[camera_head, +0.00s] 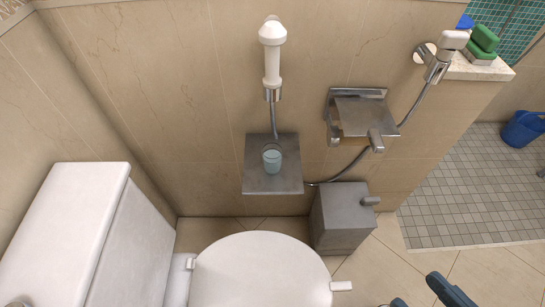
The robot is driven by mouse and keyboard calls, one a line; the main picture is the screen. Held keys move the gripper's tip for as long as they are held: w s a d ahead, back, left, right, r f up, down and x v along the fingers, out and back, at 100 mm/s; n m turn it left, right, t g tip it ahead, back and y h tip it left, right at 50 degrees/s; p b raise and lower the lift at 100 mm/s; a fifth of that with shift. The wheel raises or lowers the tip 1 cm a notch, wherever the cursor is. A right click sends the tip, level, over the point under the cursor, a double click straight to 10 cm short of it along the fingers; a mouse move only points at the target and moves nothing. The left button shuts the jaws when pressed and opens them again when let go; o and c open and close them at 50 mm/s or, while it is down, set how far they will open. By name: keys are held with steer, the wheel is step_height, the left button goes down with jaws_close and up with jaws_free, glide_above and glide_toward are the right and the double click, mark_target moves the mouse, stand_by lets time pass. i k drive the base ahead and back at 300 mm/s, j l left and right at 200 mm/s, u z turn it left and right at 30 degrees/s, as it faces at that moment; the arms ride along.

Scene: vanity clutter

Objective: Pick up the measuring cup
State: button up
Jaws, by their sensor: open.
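The measuring cup (272,160) looks like a small, pale blue, see-through cup. It stands upright on a square grey metal shelf (288,184) on the tiled wall, near the middle of the head view. My gripper (420,294) shows only in part at the bottom right edge, as dark blue-grey pieces. It is open, with nothing seen between its fingers. It is well apart from the cup, lower and to the right. The rest of my gripper is cut off by the frame.
A white hand shower (272,55) hangs above the shelf, its hose passing behind the cup. A metal paper holder (360,112) and grey bin (342,220) are to the right. The white toilet (260,272) fills the lower middle. A blue bucket (522,128) stands far right.

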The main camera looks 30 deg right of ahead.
mark_target(271, 152)
steer(key=l+u, duration=0.25)
steer(key=u, duration=0.2)
steer(key=l+u, duration=0.25)
steer(key=u, duration=0.25)
steer(key=l+u, duration=0.25)
steer(key=u, duration=0.2)
